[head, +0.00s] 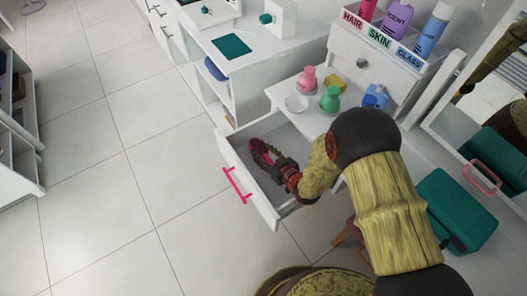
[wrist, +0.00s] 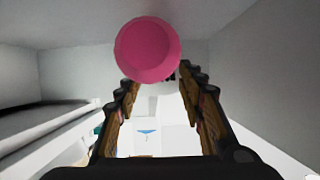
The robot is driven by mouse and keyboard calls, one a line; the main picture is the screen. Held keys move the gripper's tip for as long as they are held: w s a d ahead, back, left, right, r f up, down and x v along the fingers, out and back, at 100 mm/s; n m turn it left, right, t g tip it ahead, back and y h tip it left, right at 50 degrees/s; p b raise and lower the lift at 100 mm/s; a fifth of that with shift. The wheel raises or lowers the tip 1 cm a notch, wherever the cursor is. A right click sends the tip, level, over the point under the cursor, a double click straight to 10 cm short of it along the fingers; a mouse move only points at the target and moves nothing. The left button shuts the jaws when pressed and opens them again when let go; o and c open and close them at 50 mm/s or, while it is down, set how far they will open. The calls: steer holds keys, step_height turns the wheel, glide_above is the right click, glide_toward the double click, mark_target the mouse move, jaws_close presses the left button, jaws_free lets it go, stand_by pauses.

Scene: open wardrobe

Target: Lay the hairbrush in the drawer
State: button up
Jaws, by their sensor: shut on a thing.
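The white drawer (head: 240,165) is pulled open, with a pink bar handle (head: 236,185) on its front. My gripper (head: 263,152) reaches down into the drawer from the right. It is shut on the hairbrush (head: 259,146), of which a dark pink part shows between the fingers. In the wrist view, the hairbrush (wrist: 147,50) shows as a round pink end at the fingertips (wrist: 160,80). The rest of the brush is hidden. I cannot tell whether it touches the drawer floor.
A labelled organiser (head: 395,48) stands behind. A teal case (head: 455,208) sits at the right. The floor at left is clear.

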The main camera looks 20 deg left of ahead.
mark_target(264, 154)
steer(key=shift+f, duration=0.55)
steer(key=o, duration=1.2)
steer(key=shift+o, duration=1.4)
steer(key=shift+r+p, duration=3.25)
steer(key=shift+r, duration=1.8)
